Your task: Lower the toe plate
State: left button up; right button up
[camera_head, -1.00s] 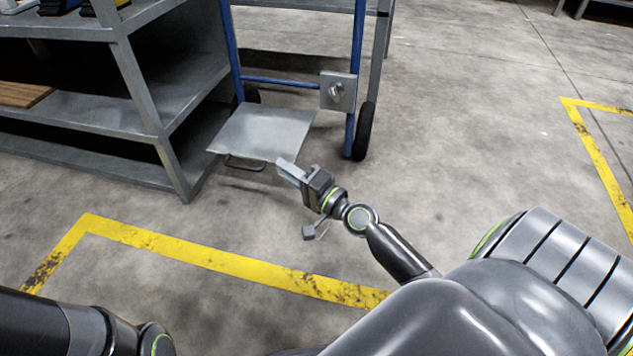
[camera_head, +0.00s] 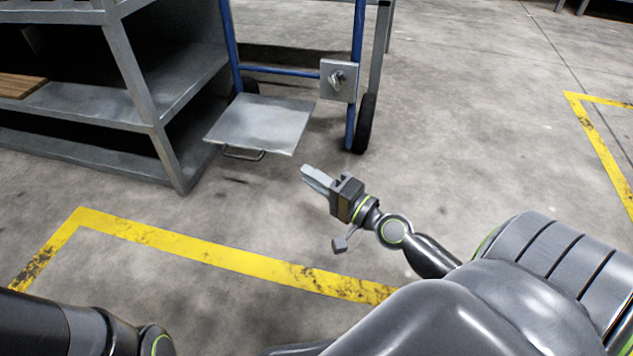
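The toe plate (camera_head: 262,123) is a grey metal plate at the foot of a blue hand truck (camera_head: 357,60). It lies out roughly flat in front of the frame, and a wire handle (camera_head: 243,153) shows at its front edge. A small plate with a latch knob (camera_head: 337,80) sits on the right upright. My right gripper (camera_head: 318,178) is in front and to the right of the toe plate, apart from it and empty. Its fingers look close together, but their gap is hard to see. Of my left arm, only a link shows at lower left; its gripper is out of view.
A grey metal shelf (camera_head: 150,75) stands at left, close beside the toe plate, with a wooden board (camera_head: 20,86) on it. Yellow floor tape (camera_head: 220,255) crosses in front. Hand truck wheels (camera_head: 366,122) rest on the floor. The concrete floor to the right is clear.

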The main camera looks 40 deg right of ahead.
jog(key=shift+s+d, duration=0.1)
jog(key=shift+s, duration=0.2)
dwell(0.6)
